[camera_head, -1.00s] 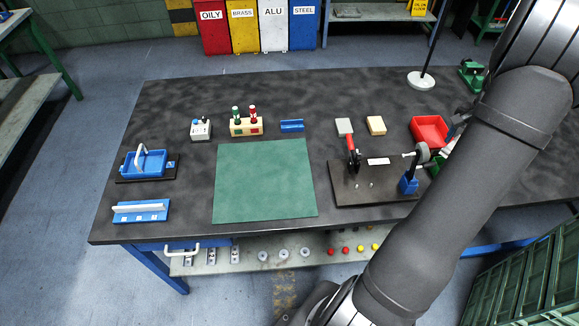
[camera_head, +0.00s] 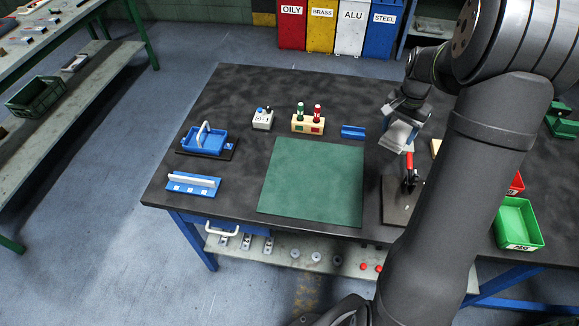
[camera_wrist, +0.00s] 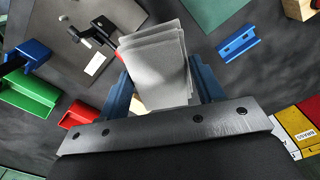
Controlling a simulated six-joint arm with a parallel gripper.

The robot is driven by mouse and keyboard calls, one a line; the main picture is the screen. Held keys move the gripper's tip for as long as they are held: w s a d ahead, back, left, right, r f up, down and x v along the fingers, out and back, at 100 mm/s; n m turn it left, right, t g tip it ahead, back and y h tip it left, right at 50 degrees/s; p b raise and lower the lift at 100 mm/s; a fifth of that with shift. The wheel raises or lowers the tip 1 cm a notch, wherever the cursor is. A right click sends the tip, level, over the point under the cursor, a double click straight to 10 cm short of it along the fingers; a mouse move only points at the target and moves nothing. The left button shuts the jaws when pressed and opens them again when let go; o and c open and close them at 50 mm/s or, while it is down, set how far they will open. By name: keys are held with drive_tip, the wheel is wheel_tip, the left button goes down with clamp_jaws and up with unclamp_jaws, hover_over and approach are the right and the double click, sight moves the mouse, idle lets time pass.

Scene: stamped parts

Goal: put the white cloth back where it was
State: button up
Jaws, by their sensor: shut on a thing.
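The white cloth (camera_head: 398,136) is a folded, layered, greyish-white pad. My gripper (camera_head: 408,112) is shut on it near the back of the bench, to the right of the blue angled block. In the wrist view the cloth (camera_wrist: 158,65) sits between the two blue fingers of my gripper (camera_wrist: 162,88), its layers sticking out past the fingertips. I cannot tell whether its lower edge touches the bench. The bench surface right under the cloth is hidden.
A dark fixture plate (camera_head: 397,205) with a red-handled clamp (camera_head: 409,168) lies just in front. The green mat (camera_head: 312,180) is bare. Red (camera_head: 516,184) and green (camera_head: 518,224) trays stand right.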

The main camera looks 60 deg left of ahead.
drive_tip(key=s+a+f+n, duration=0.1)
drive_tip(key=s+a+n, duration=0.1)
drive_tip(key=s+a, duration=0.5)
drive_tip(key=s+a+n, duration=0.2)
drive_tip(key=s+a, duration=0.2)
drive_tip(key=s, duration=0.7)
drive_tip(key=s+a+f+n, duration=0.1)
drive_tip(key=s+a+n, duration=0.1)
drive_tip(key=s+a, duration=0.5)
drive_tip(key=s+a+f, duration=0.1)
drive_tip(key=s+f, duration=0.1)
drive_tip(key=s, duration=0.2)
drive_tip(key=s+a+f, duration=0.2)
drive_tip(key=s, duration=0.1)
drive_tip(key=s+a+f, duration=0.2)
drive_tip(key=s+f, duration=0.1)
drive_tip(key=s, duration=0.1)
drive_tip(key=shift+s+a, duration=0.2)
drive_tip(key=shift+s, duration=0.1)
drive_tip(key=shift+s+a+f, duration=0.1)
drive_tip(key=shift+s+f, duration=0.05)
drive_tip(key=shift+f, duration=1.9)
drive_tip(key=shift+f, duration=0.1)
drive_tip(key=o, duration=1)
